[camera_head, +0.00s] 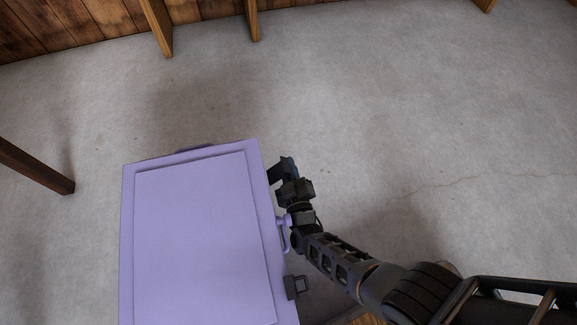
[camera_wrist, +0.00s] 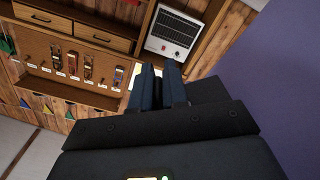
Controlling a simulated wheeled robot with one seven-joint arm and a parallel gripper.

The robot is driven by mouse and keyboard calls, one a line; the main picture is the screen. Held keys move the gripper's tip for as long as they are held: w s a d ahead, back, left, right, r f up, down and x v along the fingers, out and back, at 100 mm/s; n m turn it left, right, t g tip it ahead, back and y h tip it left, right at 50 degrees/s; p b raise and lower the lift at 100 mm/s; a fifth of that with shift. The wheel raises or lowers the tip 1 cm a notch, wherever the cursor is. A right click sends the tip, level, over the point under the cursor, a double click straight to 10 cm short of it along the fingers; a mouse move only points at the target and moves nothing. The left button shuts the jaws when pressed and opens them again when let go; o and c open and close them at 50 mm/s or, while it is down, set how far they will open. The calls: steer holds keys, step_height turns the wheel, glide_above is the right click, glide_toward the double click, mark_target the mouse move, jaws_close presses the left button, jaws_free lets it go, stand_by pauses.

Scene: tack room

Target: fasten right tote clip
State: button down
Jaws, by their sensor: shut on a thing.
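The purple tote (camera_head: 200,240) stands on the floor in the head view with its flat lid down on top. A dark clip (camera_head: 297,287) sits on its right side, toward the near end. A purple handle (camera_head: 285,232) sticks out of the same side, beside my arm. My gripper (camera_head: 284,170) is at the far part of that side, close against the tote, at a dark piece that looks like another clip. The tote's purple wall (camera_wrist: 285,75) fills the right there.
Concrete floor (camera_head: 420,110) is clear to the right and beyond the tote. Wooden posts (camera_head: 158,28) stand by the plank wall at the back, and a dark wooden beam (camera_head: 38,167) is at left. The wrist view shows a wooden cabinet (camera_wrist: 75,45) with hanging straps.

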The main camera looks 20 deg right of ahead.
steer(key=shift+w+r, duration=0.15)
steer(key=c, duration=1.2)
jaws_free()
steer(key=shift+f, duration=0.2)
